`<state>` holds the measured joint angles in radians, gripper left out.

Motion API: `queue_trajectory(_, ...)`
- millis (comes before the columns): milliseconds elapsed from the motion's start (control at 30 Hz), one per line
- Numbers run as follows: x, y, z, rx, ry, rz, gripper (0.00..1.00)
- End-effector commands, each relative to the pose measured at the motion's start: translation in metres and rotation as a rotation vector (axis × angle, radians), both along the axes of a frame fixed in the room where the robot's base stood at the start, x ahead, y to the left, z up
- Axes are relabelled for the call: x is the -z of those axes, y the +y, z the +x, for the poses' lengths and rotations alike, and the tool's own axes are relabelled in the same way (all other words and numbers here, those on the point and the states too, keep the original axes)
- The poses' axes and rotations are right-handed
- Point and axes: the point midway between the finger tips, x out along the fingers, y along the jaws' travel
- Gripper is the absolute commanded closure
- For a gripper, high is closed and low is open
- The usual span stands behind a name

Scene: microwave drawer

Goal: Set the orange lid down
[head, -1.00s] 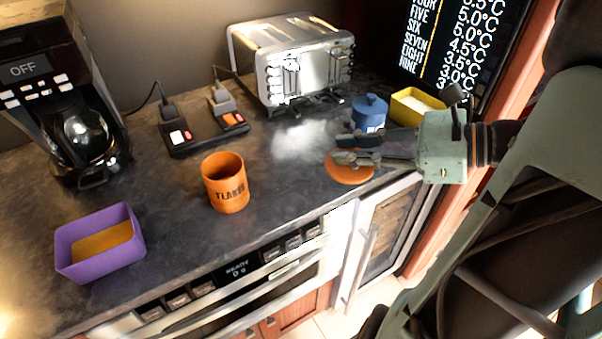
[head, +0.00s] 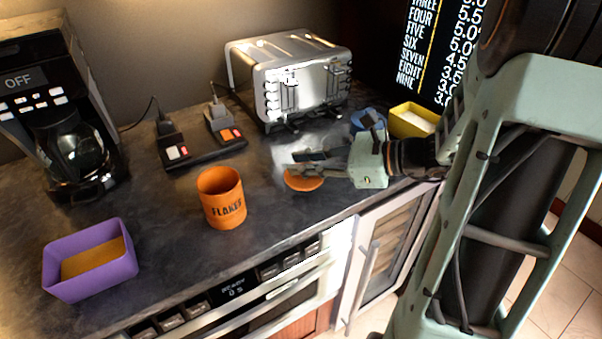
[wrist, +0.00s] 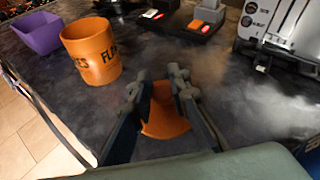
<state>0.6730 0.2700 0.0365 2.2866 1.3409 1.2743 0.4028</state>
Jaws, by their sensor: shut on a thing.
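The orange lid (head: 304,183) is a flat round disc below my gripper (head: 292,170) in the head view, to the right of the orange canister. In the wrist view the lid (wrist: 165,115) shows between the two fingers of my gripper (wrist: 158,85), which is shut on it. Whether the lid touches the counter is hard to tell. The orange canister (head: 222,198), marked FLAKES, stands upright and looks open at the top; it also shows in the wrist view (wrist: 92,52).
A purple bin (head: 92,265) stands at the front left. A toaster (head: 300,80), a power strip (head: 200,145), a blue canister (head: 368,119) and a yellow bin (head: 411,121) stand behind. Dark counter (head: 262,214) is bare between the canister and the lid.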

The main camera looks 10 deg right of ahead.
Motion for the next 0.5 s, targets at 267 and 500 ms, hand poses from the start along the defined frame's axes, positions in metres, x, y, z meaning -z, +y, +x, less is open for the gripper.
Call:
queue_trajectory(267,0.037,0.002,0.004,0.0,0.002,0.002,1.0)
queue_trajectory(500,0.036,0.002,0.004,-0.001,0.001,0.001,1.0)
